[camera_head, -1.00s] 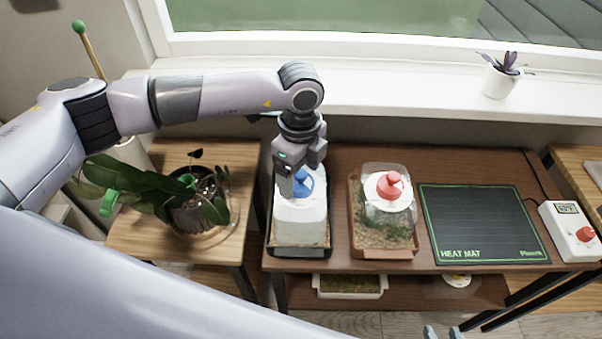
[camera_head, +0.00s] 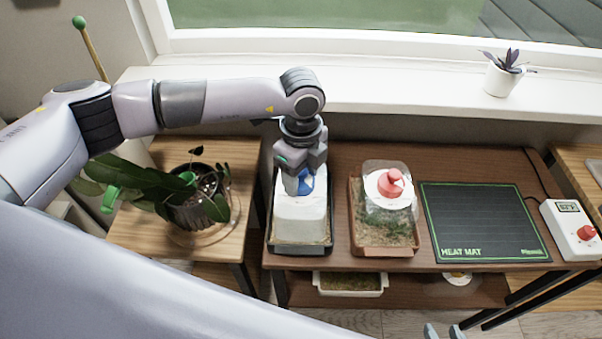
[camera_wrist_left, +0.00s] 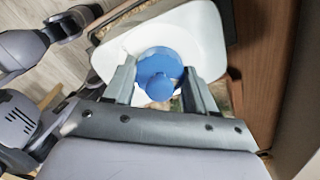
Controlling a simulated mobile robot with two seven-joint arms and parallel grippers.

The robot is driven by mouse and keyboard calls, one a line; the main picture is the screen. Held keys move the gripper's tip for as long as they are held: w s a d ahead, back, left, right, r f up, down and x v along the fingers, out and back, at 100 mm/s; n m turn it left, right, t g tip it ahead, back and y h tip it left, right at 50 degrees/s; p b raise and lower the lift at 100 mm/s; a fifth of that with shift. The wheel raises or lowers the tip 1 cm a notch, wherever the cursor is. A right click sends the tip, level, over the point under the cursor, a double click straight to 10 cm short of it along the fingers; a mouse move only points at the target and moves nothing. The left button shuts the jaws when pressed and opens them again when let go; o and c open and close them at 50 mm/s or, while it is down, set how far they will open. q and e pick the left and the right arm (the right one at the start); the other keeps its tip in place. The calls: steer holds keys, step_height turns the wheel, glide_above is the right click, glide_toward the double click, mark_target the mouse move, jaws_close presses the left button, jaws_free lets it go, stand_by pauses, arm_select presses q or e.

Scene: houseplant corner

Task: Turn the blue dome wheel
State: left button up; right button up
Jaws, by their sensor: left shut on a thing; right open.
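The blue dome wheel (camera_head: 306,184) sits on top of a white dome (camera_head: 301,218) that stands in a dark tray (camera_head: 301,248). My left gripper (camera_head: 298,187) comes down on the wheel from above and is shut on it, hiding part of it. In the left wrist view the wheel (camera_wrist_left: 160,66) shows as a blue disc with a round knob, between the two fingers. My right gripper (camera_head: 443,331) shows only its open, empty fingertips at the bottom edge of the head view, well away from the wheel.
A clear dome with a red wheel (camera_head: 391,180) stands just right in a terracotta tray (camera_head: 385,252). Further right are a heat mat (camera_head: 480,222) and a control box with a red knob (camera_head: 572,232). A leafy potted plant (camera_head: 190,205) is under my left arm.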

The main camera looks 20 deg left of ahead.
arm_select(q)
steer(key=m+b, duration=0.3)
steer(key=m, duration=0.2)
steer(key=shift+f, duration=0.15)
steer(key=m+b, duration=0.3)
steer(key=m, duration=0.2)
steer(key=shift+b, duration=0.3)
steer(key=m+b, duration=0.3)
steer(key=m, duration=0.2)
steer(key=shift+m, duration=0.4)
steer(key=shift+m+b, duration=0.6)
steer(key=shift+m, duration=0.5)
steer(key=shift+m+b, duration=0.3)
steer(key=shift+m, duration=0.4)
steer(key=o, duration=1.1)
steer(key=shift+c, duration=0.2)
